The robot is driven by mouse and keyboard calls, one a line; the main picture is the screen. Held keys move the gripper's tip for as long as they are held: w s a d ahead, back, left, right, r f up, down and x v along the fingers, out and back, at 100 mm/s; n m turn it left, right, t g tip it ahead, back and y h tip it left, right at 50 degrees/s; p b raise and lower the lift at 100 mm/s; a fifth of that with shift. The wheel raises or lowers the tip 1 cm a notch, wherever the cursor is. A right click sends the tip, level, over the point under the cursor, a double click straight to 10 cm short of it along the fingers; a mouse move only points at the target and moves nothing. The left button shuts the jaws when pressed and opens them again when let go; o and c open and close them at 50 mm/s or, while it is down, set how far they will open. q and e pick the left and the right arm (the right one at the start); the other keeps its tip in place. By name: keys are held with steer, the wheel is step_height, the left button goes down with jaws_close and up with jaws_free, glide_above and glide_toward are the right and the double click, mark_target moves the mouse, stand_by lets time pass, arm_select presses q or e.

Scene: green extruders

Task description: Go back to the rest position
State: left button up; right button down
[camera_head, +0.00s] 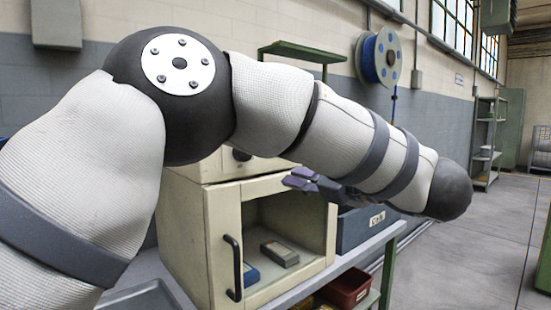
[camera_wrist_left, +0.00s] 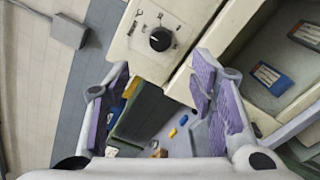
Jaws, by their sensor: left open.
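My left arm reaches across the head view from the left and bends down at the right. My left gripper (camera_head: 312,182) shows small below the forearm, in front of the cream cabinet (camera_head: 186,222). In the left wrist view the purple-padded fingers of my left gripper (camera_wrist_left: 160,90) are spread apart with nothing held between them. A cream panel with a black knob (camera_wrist_left: 160,39) is just beyond the fingers. The forearm hides part of the cabinet top. My right gripper is not in view.
The cabinet's open compartment holds a blue box (camera_head: 251,274) and a grey box (camera_head: 280,253). A dark blue bin (camera_head: 362,229) stands beside it on the bench, with a red bin (camera_head: 346,289) below. A blue spool (camera_head: 380,57) hangs on the wall. Floor at right is clear.

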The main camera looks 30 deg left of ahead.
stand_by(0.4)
arm_select(q)
steer(key=w+f+m+t+h, duration=0.2)
steer(key=w+f+m+t, duration=0.1)
steer(key=f+m, duration=0.35)
steer(key=w+f+m+t+h, duration=0.25)
steer(key=f+m, duration=0.25)
steer(key=f, duration=0.3)
step_height(320, 180, down, 17)
steer(key=s+m+h, duration=0.1)
steer(key=m+h, duration=0.5)
steer(key=m, duration=0.5)
steer(key=s+d+f+m+g+h, duration=0.1)
steer(key=s+f+m+g+h, duration=0.4)
steer(key=s+f, duration=0.65)
steer(key=s+f+m+g, duration=0.3)
steer(key=s+f, duration=0.1)
steer(key=s, duration=0.6)
steer(key=s+a+f+m+g, duration=0.1)
steer(key=s+f+m+g, duration=0.2)
steer(key=s, duration=0.8)
steer(key=s+a+f+m+g+h, duration=0.1)
steer(key=s+f+m+g, duration=0.2)
steer(key=s, duration=0.8)
steer(key=shift+a+f+m, duration=0.25)
steer(key=shift+f+m, duration=0.1)
steer(key=shift+f, duration=0.5)
